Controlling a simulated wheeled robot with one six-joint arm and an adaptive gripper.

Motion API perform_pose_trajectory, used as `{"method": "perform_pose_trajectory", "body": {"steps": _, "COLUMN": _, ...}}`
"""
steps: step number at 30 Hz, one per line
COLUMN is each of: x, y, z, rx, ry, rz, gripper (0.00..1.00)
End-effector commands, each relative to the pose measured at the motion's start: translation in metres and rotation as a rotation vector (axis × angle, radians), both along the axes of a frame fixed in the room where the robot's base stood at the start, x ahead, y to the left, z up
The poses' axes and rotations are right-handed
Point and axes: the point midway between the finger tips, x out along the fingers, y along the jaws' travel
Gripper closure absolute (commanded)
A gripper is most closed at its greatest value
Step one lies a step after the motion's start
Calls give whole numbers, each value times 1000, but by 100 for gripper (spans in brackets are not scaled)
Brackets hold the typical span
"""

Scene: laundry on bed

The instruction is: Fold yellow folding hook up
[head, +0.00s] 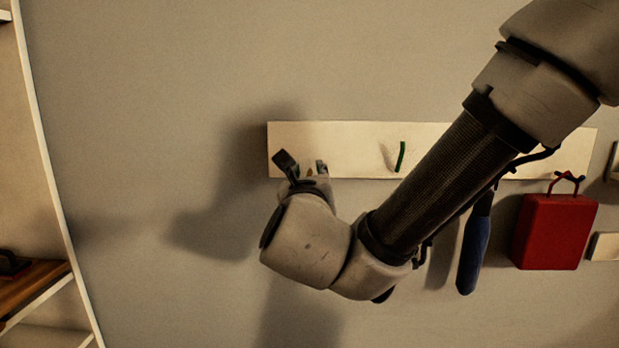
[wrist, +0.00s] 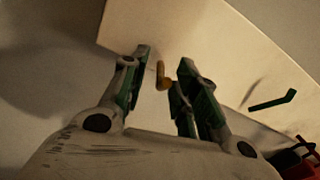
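The yellow folding hook (wrist: 162,76) shows in the wrist view on the pale board, between my gripper's two fingers. It looks like a small bent peg standing out from the board. My gripper (wrist: 163,88) is open, with a finger on each side of the hook and a gap visible around it. In the head view my gripper (head: 304,163) is at the left end of the board and mostly hides the hook. I cannot tell whether a fingertip touches the board.
The white board (head: 340,136) is fixed to the wall. A green hook (head: 401,156) sits on it to the right, also visible in the wrist view (wrist: 272,101). A blue item (head: 474,245) and a red bag (head: 553,232) hang farther right. A shelf (head: 30,285) stands at left.

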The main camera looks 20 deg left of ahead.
Motion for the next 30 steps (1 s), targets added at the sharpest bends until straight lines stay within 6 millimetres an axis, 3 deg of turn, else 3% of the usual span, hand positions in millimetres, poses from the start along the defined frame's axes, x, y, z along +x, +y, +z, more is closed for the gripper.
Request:
{"method": "perform_pose_trajectory", "body": {"steps": 10, "x": 7, "y": 1, "z": 0, "rx": 1, "ry": 0, "rz": 0, "gripper": 70}}
{"method": "perform_pose_trajectory", "body": {"steps": 15, "x": 7, "y": 1, "z": 0, "rx": 1, "ry": 0, "rz": 0, "gripper": 99}}
{"method": "perform_pose_trajectory", "body": {"steps": 16, "x": 7, "y": 1, "z": 0, "rx": 1, "ry": 0, "rz": 0, "gripper": 100}}
{"method": "perform_pose_trajectory", "body": {"steps": 30, "x": 6, "y": 2, "z": 1, "rx": -2, "ry": 19, "rz": 2, "gripper": 100}}
